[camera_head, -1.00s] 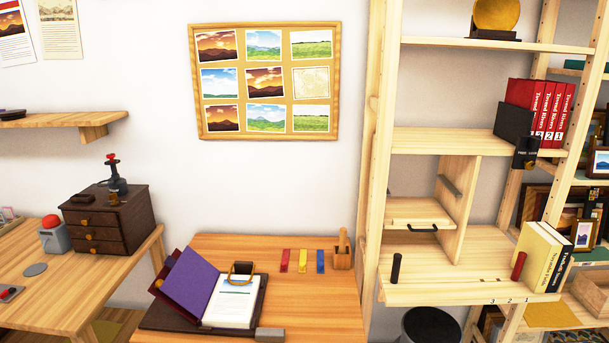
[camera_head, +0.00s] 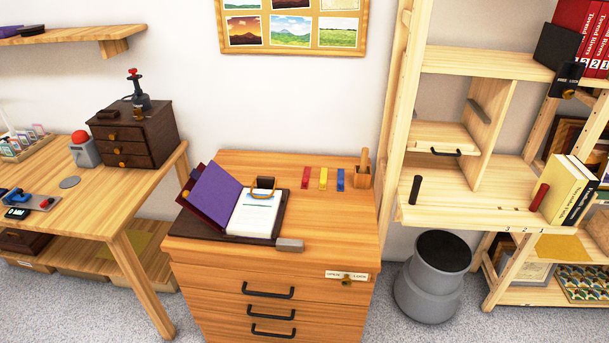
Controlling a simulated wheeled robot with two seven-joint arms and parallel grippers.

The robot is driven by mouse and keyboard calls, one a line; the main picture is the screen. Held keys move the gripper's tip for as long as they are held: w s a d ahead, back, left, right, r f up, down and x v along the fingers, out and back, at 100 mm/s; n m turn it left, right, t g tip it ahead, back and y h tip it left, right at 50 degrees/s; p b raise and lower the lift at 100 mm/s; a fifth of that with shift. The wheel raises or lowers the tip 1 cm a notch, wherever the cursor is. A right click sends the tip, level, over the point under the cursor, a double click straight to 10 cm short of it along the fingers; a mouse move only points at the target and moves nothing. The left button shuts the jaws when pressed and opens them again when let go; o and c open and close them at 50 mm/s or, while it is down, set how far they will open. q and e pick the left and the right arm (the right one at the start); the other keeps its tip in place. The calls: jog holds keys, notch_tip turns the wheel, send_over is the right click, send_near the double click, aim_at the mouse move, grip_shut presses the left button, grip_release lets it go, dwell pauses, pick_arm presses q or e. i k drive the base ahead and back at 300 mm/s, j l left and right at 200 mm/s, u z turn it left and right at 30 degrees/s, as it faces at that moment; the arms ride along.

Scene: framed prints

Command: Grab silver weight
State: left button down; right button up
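A grey, silver-looking block (camera_head: 289,244) lies on the front part of the wooden drawer cabinet's top (camera_head: 330,225), at the right front corner of a dark board (camera_head: 215,232). It looks like the silver weight. A flat grey disc (camera_head: 69,182) lies on the left table. Neither of my grippers shows in the head view.
A grey bin (camera_head: 431,280) stands right of the cabinet, below the shelf unit (camera_head: 440,205). Grey floor shows between the left table (camera_head: 125,205) and the cabinet.

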aim_at(284, 245)
jog(key=j+z, duration=0.2)
jog(key=z, duration=0.6)
jog(key=j+z, duration=0.2)
jog(key=j, duration=0.15)
jog(key=k+j+z, duration=0.1)
jog(key=j+z, duration=0.15)
jog(key=k+j+z, duration=0.2)
jog(key=j, duration=0.25)
jog(key=j+z, duration=0.25)
jog(key=k+j, duration=0.2)
jog(key=j, duration=0.2)
jog(key=k+j, duration=0.15)
jog(key=j, duration=0.2)
jog(key=k+j+z, duration=0.1)
jog(key=j, duration=0.3)
jog(key=k+j, duration=0.3)
